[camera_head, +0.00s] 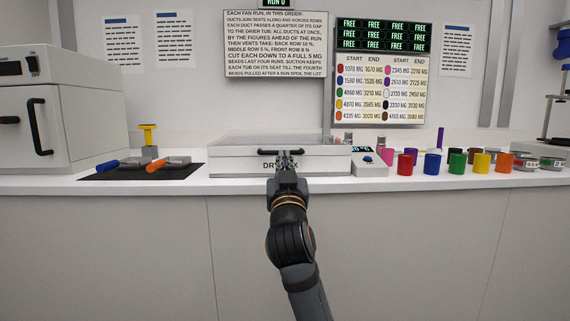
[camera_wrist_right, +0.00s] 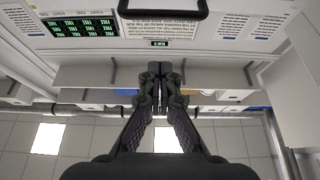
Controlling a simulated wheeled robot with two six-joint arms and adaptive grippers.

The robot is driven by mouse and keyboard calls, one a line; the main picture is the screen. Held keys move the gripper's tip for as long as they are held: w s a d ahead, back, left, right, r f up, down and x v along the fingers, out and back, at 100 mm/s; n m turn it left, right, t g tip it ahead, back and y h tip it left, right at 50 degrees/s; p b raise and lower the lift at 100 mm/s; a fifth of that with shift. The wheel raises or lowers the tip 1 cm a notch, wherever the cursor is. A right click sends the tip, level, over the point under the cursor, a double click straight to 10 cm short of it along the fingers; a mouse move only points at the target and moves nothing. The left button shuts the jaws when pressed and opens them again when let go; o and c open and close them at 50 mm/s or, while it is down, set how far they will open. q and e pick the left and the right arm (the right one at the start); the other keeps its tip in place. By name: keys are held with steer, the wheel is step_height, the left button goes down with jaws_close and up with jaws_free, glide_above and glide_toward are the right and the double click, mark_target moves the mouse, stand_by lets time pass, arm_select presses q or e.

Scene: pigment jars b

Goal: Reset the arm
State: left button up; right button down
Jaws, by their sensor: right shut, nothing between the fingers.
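My right gripper (camera_head: 289,155) is in the middle of the head view, in front of the dry box (camera_head: 320,162) on the bench. The arm rises from the bottom of the picture. The gripper is shut and empty; in the right wrist view its two fingers (camera_wrist_right: 160,72) meet with nothing between them. It covers part of the box's front lettering. I cannot tell whether it touches the box. The box's clear lid looks closed. My left gripper is not in view.
Several coloured jars (camera_head: 431,163) stand on the bench at the right, beside a small device with a blue button (camera_head: 369,161). A dark mat (camera_head: 97,173) with blue- and orange-handled tools lies left, near a white oven (camera_head: 60,112). The space before the bench front is clear.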

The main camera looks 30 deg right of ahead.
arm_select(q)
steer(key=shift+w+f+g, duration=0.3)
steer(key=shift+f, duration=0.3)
arm_select(e)
steer(key=shift+v, duration=1)
